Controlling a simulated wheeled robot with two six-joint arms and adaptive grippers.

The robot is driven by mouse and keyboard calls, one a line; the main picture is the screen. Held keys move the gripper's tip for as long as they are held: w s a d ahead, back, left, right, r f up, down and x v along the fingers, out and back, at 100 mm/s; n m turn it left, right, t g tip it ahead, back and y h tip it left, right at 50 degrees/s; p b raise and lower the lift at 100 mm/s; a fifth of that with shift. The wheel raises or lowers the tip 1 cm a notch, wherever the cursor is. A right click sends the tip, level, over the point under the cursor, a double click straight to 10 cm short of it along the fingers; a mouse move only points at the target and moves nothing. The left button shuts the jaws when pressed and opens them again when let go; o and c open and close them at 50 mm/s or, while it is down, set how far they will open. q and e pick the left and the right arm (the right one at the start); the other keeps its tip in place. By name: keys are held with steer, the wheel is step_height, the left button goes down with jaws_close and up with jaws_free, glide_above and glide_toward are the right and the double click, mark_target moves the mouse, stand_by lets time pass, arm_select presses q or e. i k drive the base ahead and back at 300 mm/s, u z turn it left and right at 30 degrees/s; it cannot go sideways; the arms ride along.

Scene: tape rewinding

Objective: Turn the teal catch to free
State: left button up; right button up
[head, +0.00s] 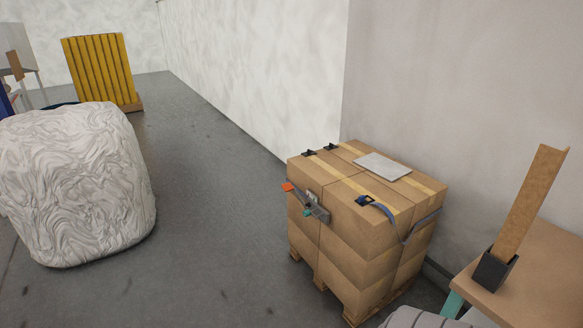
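A small teal catch (307,213) shows on the front left side of a stack of cardboard boxes (345,250), just below a grey metal ratchet (318,212). An orange-tipped handle (288,187) sticks out to the upper left of the ratchet. The catch is too small to tell which way it is turned. A blue-grey strap (383,210) hangs over the top edge and down the right side of the boxes. Neither of my grippers is in the head view.
The boxes stand on a wooden pallet (325,286) close to the wall. A table (545,270) with a black holder (494,269) and a tall brown angle piece (532,200) is at right. A large wrapped bale (75,185) stands at left. Grey floor (215,230) between is clear.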

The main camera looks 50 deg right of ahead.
mark_target(307, 213)
steer(key=z, duration=0.35)
steer(key=i, duration=1.15)
steer(key=z, duration=1.7)
steer(key=i, duration=1.05)
steer(key=z, duration=0.9)
